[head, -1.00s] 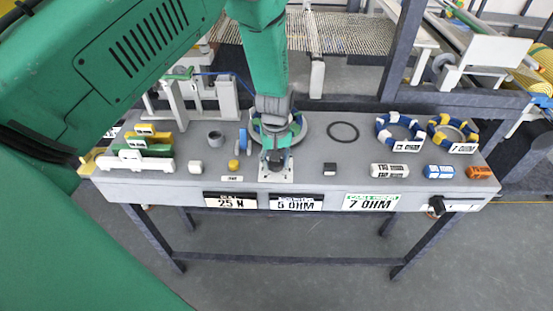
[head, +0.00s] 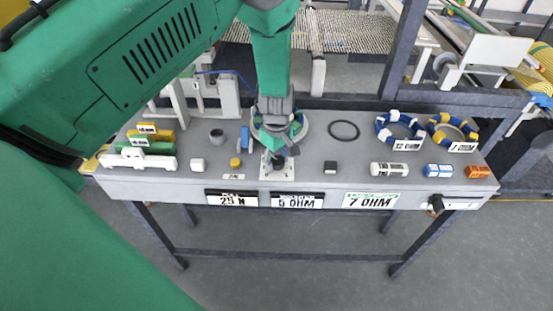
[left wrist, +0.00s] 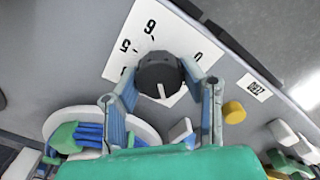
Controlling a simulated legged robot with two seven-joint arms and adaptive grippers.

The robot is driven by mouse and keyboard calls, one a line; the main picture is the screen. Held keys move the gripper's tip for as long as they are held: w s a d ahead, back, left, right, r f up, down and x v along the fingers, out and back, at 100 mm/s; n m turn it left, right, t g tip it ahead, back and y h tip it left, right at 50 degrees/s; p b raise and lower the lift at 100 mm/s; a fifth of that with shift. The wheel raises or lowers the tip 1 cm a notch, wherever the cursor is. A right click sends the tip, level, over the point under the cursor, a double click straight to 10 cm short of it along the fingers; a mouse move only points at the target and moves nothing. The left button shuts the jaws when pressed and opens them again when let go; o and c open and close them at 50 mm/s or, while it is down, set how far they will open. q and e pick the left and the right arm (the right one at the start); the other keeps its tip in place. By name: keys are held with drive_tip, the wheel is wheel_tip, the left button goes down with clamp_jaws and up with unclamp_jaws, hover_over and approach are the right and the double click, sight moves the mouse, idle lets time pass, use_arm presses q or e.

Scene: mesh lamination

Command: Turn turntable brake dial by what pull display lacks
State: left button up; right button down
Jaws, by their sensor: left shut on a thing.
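The dial (left wrist: 158,72) is a black round knob with a white pointer line, on a white plate (left wrist: 122,62) with printed digits. The plate also shows in the head view (head: 277,174) near the bench's front edge. My left gripper (left wrist: 163,82) is shut on the dial, one finger on each side; in the head view it reaches down onto the plate. The pull display (head: 232,199) on the bench front reads 25 N. Part of the dial scale is hidden by the gripper. My right gripper is not in view.
Displays reading 5 OHM (head: 297,201) and 7 OHM (head: 370,200) sit beside the pull display. A round turntable (head: 311,122) stands behind the dial. A yellow button (head: 235,162) and small dark block (head: 330,168) flank the plate. Blue-banded rings (head: 399,125) stand at right.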

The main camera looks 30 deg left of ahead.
sight(278, 160)
use_arm(q)
drive_tip(key=shift+s+d+f, duration=0.2)
drive_tip(key=shift+s+d, duration=0.05)
drive_tip(key=shift+s, duration=0.05)
drive_tip(key=o, duration=1.1)
drive_tip(key=shift+o, duration=0.2)
drive_tip(key=shift+w, duration=0.2)
drive_tip(key=shift+r, duration=0.1)
drive_tip(key=shift+r, duration=0.1)
drive_tip(key=shift+w+r, duration=0.1)
drive_tip(key=shift+r, duration=0.2)
wheel_tip(278, 160, up, 11)
